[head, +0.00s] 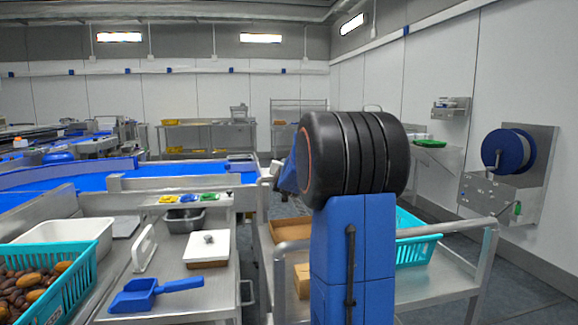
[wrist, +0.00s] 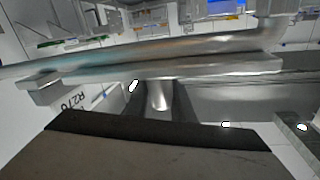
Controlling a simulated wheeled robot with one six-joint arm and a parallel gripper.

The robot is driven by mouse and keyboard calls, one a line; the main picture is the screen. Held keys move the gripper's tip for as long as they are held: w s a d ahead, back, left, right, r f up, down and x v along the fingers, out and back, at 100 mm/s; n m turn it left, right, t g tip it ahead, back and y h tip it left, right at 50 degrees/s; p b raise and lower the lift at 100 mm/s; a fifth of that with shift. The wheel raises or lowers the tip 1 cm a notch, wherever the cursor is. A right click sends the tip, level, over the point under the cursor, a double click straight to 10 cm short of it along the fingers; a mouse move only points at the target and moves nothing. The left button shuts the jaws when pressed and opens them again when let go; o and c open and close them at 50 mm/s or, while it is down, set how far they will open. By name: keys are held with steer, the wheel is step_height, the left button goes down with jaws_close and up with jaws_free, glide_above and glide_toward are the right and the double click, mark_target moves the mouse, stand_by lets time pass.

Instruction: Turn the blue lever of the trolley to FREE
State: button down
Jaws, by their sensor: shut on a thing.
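The steel trolley (head: 482,268) stands at centre right in the head view, partly hidden behind my arm. In the wrist view a shiny steel rail (wrist: 190,50) crosses the picture just beyond my gripper. My gripper (wrist: 159,88) reaches in from below there, and its dark fingers are shut on a short, shiny grey piece (wrist: 160,97). I cannot tell whether this is part of the lever. No blue lever or FREE mark can be made out in either view. My gripper is hidden behind my arm in the head view.
The trolley carries a teal crate (head: 416,252) and brown cardboard boxes (head: 289,231). A steel bench at left holds a blue scoop (head: 150,292), a white-lidded box (head: 207,247) and a teal crate of dates (head: 70,290). A hose reel (head: 508,151) hangs on the right wall.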

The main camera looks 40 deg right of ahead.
steer(key=shift+w+a+n+t+y, duration=0.2)
steer(key=shift+n+t+y, duration=0.5)
steer(key=shift+y, duration=0.25)
steer(key=shift+w+a+n+t+y, duration=0.1)
steer(key=shift+a+n+t+y, duration=0.1)
steer(key=shift+n+t+y, duration=0.6)
steer(key=shift+y, duration=0.45)
steer(key=shift+a+n+t+y, duration=0.15)
steer(key=shift+n+t+y, duration=0.15)
steer(key=shift+n+y, duration=0.4)
steer(key=shift+w+a+n+t+y, duration=0.1)
steer(key=shift+a+n+t+y, duration=0.15)
steer(key=shift+n+y, duration=0.65)
steer(key=shift+w+a+n+t+y, duration=0.2)
steer(key=shift+n+y, duration=0.3)
steer(key=shift+y, duration=0.8)
steer(key=shift+s+f+y, duration=0.1)
steer(key=shift+s+y, duration=0.05)
steer(key=shift+y, duration=0.25)
steer(key=c, duration=1.5)
jaws_free()
steer(key=shift+a, duration=0.15)
steer(key=shift+c, duration=0.2)
steer(key=shift+s, duration=0.1)
